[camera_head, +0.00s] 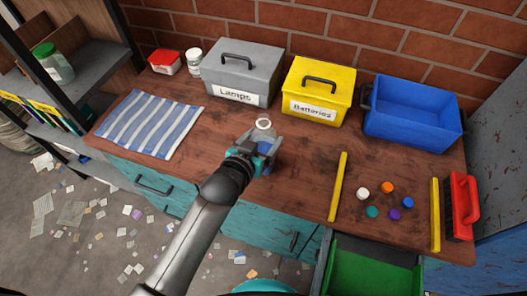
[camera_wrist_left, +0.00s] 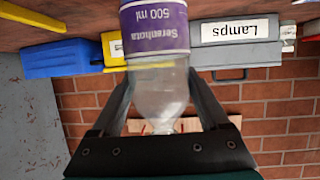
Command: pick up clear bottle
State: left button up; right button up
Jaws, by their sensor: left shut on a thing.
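The clear bottle (camera_wrist_left: 158,85) has a purple label reading "Serenhota 500 ml". In the wrist view, which is upside down, its neck points towards the picture's bottom, so it stands upright. In the head view its white-rimmed top (camera_head: 263,124) shows over the front middle of the wooden worktop. My left gripper (camera_head: 265,150) is shut on the bottle; its fingers (camera_wrist_left: 162,105) lie on either side of the upper body. The bottle's base is hidden, so I cannot tell whether it touches the worktop. My right gripper is not in view.
Behind stand a grey "Lamps" box (camera_head: 244,68), a yellow "Batteries" box (camera_head: 319,88) and an open blue bin (camera_head: 412,120). A striped cloth (camera_head: 150,122) lies left. Yellow bars (camera_head: 338,187), coloured caps (camera_head: 388,187) and a red-handled brush (camera_head: 462,205) lie right. A green tray (camera_head: 372,270) is in front.

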pick_arm(q)
grip_shut()
jog(key=shift+r, duration=0.2)
dwell(0.3)
